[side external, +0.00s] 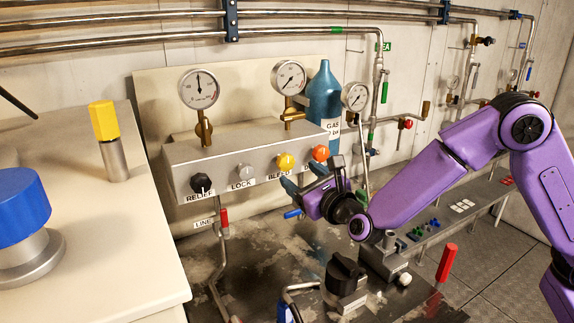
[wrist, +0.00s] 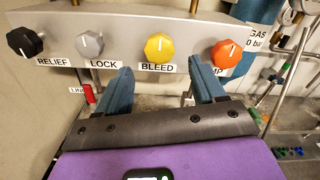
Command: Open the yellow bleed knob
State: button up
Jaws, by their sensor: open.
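The yellow bleed knob (side external: 285,162) sits on the front of a grey metal box, above the label BLEED. In the wrist view the yellow bleed knob (wrist: 159,47) is eight-sided with a pale upright mark, and lies beyond the gap between my fingers. My gripper (side external: 287,180) has blue fingers and is just in front of and below the knob. In the wrist view my gripper (wrist: 158,80) is open and empty, one finger left and one right of the BLEED label. The fingers appear apart from the knob. The right finger partly covers the label of the orange knob.
On the same box (side external: 215,150) are a black RELIEF knob (side external: 201,183), a grey LOCK knob (side external: 244,171) and an orange knob (side external: 320,153). Gauges stand above. A blue gas bottle (side external: 324,95) is behind. A red-handled valve (wrist: 89,93) hangs below left. Pipes run below the box.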

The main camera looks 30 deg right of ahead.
aim_at(288, 166)
jog(key=shift+w, duration=3.6)
jog(key=c, duration=1)
